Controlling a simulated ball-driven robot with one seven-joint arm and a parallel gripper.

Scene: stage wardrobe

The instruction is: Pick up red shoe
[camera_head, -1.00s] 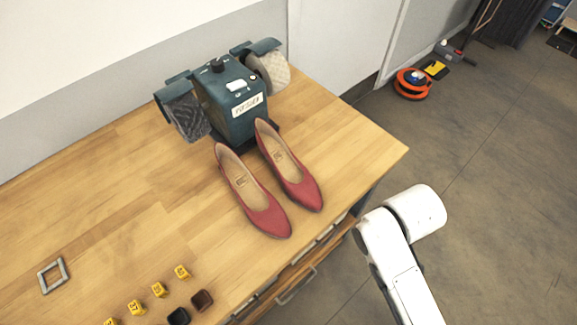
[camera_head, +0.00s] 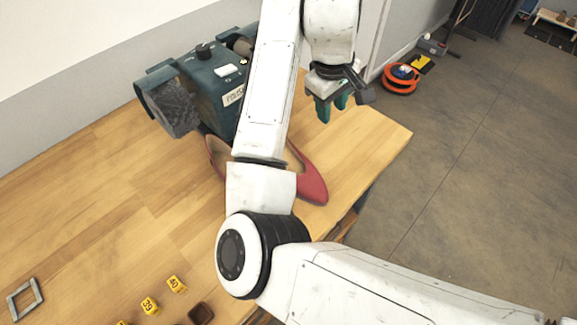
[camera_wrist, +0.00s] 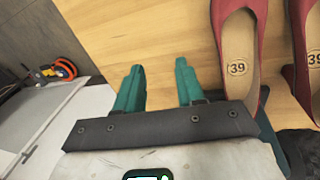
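Two red shoes stand side by side on the wooden table. In the head view my arm hides much of them: the right red shoe (camera_head: 312,186) shows its toe, and the left red shoe (camera_head: 215,151) shows part of its heel end. In the wrist view one red shoe (camera_wrist: 220,15) with "39" on its insole lies just right of my fingers, and the other red shoe (camera_wrist: 298,30) is at the right edge. My gripper (camera_head: 333,106) is open and empty, its green fingers apart; in the wrist view the fingers (camera_wrist: 160,85) point toward bare wood beside the shoes.
A dark green polishing machine (camera_head: 205,85) stands behind the shoes on the table (camera_head: 110,225). Yellow number blocks (camera_head: 150,306), a dark red block (camera_head: 201,313) and a metal frame (camera_head: 25,299) lie at the front left. An orange reel (camera_head: 400,80) is on the floor.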

